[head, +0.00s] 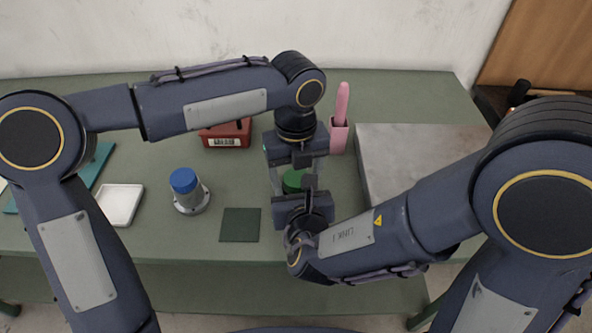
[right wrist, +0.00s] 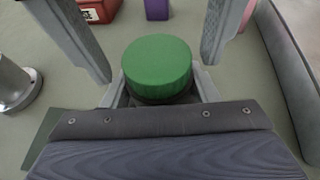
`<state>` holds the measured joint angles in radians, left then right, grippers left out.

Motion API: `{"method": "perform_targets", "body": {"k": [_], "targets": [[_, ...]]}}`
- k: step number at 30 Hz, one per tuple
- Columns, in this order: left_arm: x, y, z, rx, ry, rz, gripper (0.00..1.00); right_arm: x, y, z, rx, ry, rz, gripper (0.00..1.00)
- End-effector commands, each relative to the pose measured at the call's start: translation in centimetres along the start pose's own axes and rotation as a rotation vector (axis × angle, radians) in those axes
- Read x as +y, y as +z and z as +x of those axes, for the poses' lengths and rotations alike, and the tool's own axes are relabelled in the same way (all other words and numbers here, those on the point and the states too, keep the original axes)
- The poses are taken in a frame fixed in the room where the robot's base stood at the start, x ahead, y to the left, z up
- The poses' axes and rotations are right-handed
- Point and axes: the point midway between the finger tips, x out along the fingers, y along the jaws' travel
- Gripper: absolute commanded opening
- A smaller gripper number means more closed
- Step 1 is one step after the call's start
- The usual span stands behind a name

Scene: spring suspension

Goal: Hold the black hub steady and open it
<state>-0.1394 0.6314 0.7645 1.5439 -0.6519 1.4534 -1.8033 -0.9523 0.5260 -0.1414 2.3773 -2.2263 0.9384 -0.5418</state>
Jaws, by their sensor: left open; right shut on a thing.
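A round green lid (right wrist: 157,66) sits on top of the black hub (right wrist: 165,98), of which only a dark strip shows under the lid. In the head view the lid (head: 293,180) is partly hidden between my two grippers. My right gripper (right wrist: 160,92) is shut on the black hub, one pale finger on each side below the lid. My left gripper (head: 298,158) is open; in the right wrist view its two grey fingers stand wide apart on either side above the lid, clear of it.
A blue-capped metal part (head: 187,190) stands left of the grippers. A dark green square (head: 240,225) and white tray (head: 121,204) lie near the front edge. Behind are a red box (head: 227,135) and pink holder (head: 339,137). A grey slab (head: 415,145) fills the right.

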Motion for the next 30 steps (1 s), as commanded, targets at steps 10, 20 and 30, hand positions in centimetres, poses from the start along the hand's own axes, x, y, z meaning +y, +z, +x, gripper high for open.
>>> {"method": "perform_targets", "body": {"k": [10, 20, 30], "targets": [[-0.1, 0.0, -3.6, -0.002, -0.003, 0.0, 0.69, 0.0, 0.1, 0.0, -0.002, 0.0, 0.0, 0.0], [-0.1, 0.0, -5.0, 0.0, -0.001, 0.117, 0.55, 0.0, 0.1, 0.0, -0.002, 0.0, 0.0, 0.0], [-0.1, 0.0, -7.4, -0.001, 0.0, 0.781, 0.55, 0.0, 0.1, 0.0, -0.002, 0.0, 0.0, 0.0]]}}
